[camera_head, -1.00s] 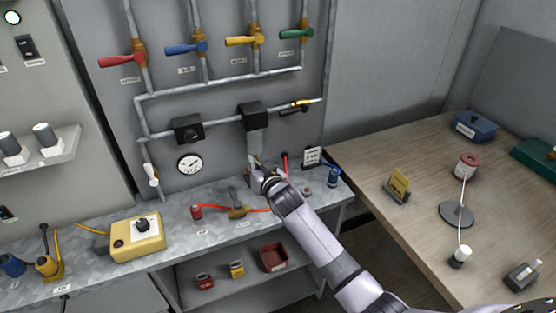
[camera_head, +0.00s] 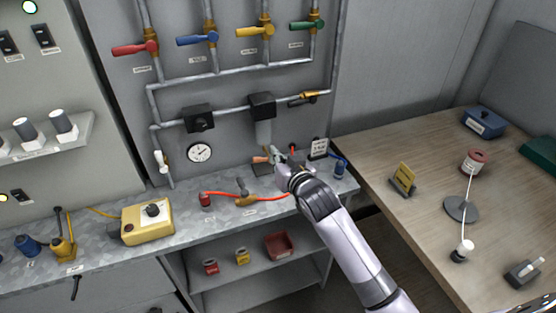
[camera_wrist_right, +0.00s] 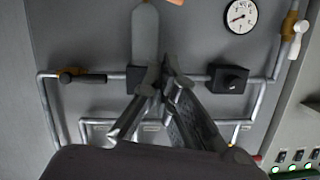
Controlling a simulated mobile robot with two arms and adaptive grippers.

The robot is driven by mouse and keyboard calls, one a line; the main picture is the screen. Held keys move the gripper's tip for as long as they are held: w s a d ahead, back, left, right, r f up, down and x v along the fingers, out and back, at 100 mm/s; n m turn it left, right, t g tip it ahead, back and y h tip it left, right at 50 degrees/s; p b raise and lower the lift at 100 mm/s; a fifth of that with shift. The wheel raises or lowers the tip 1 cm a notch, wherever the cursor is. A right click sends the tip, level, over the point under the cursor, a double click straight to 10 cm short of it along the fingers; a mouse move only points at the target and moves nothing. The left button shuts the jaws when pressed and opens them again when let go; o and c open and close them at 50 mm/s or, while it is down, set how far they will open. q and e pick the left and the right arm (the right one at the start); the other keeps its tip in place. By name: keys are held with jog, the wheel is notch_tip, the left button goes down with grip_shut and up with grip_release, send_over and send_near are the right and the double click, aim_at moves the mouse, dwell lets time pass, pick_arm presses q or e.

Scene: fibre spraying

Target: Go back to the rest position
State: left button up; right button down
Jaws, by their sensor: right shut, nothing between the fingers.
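My right gripper (camera_head: 277,154) is at the end of the arm that rises from the lower right in the head view. It is just right of the lower end of the grey cylinder (camera_head: 263,134) that hangs below a black box (camera_head: 262,106) on the pipe. In the right wrist view the two fingers (camera_wrist_right: 165,72) come together at their tips, with nothing held between them. They appear in front of the wall panel, beside the grey cylinder (camera_wrist_right: 145,35); the gap to it cannot be told. My left gripper is not in view.
Below the gripper is a metal bench (camera_head: 100,235) with a red hose (camera_head: 230,194) and a yellow box (camera_head: 148,222). Coloured valve handles and a gauge (camera_head: 199,153) are on the wall. A wooden table (camera_head: 420,220) with several items stands right.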

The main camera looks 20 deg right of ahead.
jog(key=shift+s+r, duration=0.1)
jog(key=shift+s, duration=0.3)
